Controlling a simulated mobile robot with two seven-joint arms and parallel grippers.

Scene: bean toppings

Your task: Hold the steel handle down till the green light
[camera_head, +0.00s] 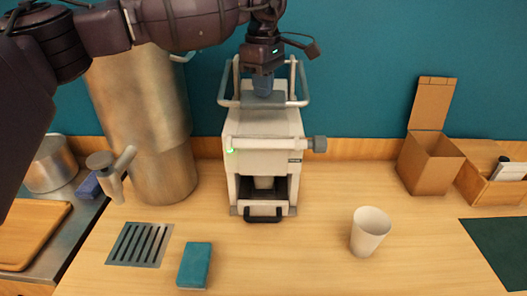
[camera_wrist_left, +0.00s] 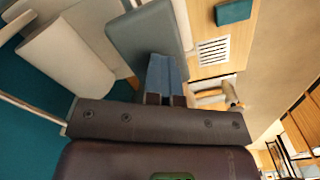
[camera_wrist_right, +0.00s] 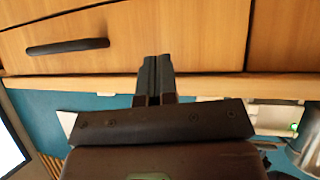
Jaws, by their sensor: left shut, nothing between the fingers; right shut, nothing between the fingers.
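The white machine (camera_head: 262,140) stands at the back middle of the counter. Its steel handle (camera_head: 222,82) is a bent tube frame around the top, with a grey pad (camera_head: 262,100) across it. A green light (camera_head: 229,151) glows on the machine's front left. My left gripper (camera_head: 263,88) is shut and empty, pointing down with its fingertips at the grey pad; in the left wrist view its fingers (camera_wrist_left: 165,75) lie against the pad (camera_wrist_left: 145,40). My right gripper (camera_wrist_right: 155,75) is shut and empty in the right wrist view, in front of wooden drawers, away from the machine.
A big steel urn (camera_head: 150,120) with a tap stands left of the machine. A white cup (camera_head: 370,231) stands at front right. A teal block (camera_head: 195,265) and a drain grate (camera_head: 140,244) lie at front left. An open cardboard box (camera_head: 430,163) is at back right.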

